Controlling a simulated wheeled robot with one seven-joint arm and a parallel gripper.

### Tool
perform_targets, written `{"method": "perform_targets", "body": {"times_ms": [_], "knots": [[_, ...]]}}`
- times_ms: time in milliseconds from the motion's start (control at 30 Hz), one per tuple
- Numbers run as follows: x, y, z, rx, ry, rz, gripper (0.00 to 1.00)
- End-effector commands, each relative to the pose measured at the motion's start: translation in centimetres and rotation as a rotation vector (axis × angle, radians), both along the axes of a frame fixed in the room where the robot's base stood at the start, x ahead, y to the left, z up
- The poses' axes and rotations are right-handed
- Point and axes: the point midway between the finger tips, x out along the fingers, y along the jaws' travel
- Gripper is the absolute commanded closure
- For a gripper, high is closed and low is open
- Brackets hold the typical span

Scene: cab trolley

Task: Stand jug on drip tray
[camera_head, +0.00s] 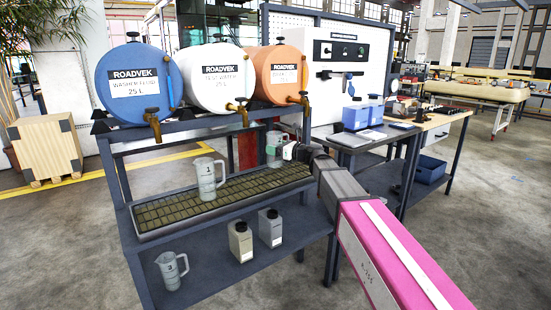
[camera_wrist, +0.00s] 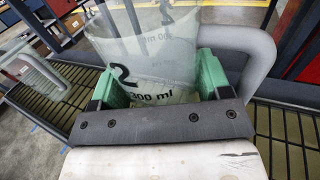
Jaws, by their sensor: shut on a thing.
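My gripper (camera_head: 288,152) is shut on a clear measuring jug (camera_head: 273,146) at the far right part of the drip tray (camera_head: 150,214). In the wrist view, my green fingertips (camera_wrist: 165,85) press either side of this jug (camera_wrist: 150,50), marked 2 and 300 ml. Its grey handle (camera_wrist: 252,55) points right. It looks upright; I cannot tell whether its base touches the grating. A second jug (camera_head: 206,180) stands upright on the middle of the tray, apart from the held one; the wrist view shows a clear jug (camera_wrist: 28,65) at left.
Blue (camera_head: 138,80), white (camera_head: 215,78) and orange (camera_head: 282,72) drums with brass taps sit above the tray. The lower shelf (camera_head: 215,283) holds another jug (camera_head: 171,270) and two bottles (camera_head: 241,241). A side bench (camera_head: 362,138) with blue boxes stands right. The tray's left part is clear.

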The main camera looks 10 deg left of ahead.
Motion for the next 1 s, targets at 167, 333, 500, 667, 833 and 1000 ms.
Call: {"method": "perform_targets", "body": {"times_ms": [167,333,500,667,833,1000], "knots": [[0.2,0.0,-0.9,0.000,0.000,0.000,0.55],[0.2,0.0,-3.1,-0.001,0.001,0.000,0.55],[0.2,0.0,-4.2,0.000,0.000,0.000,0.55],[0.2,0.0,-4.2,0.000,-0.001,0.000,0.55],[0.2,0.0,-4.4,0.000,-0.001,0.000,0.23],[0.2,0.0,-4.4,0.000,-0.001,0.000,0.04]]}}
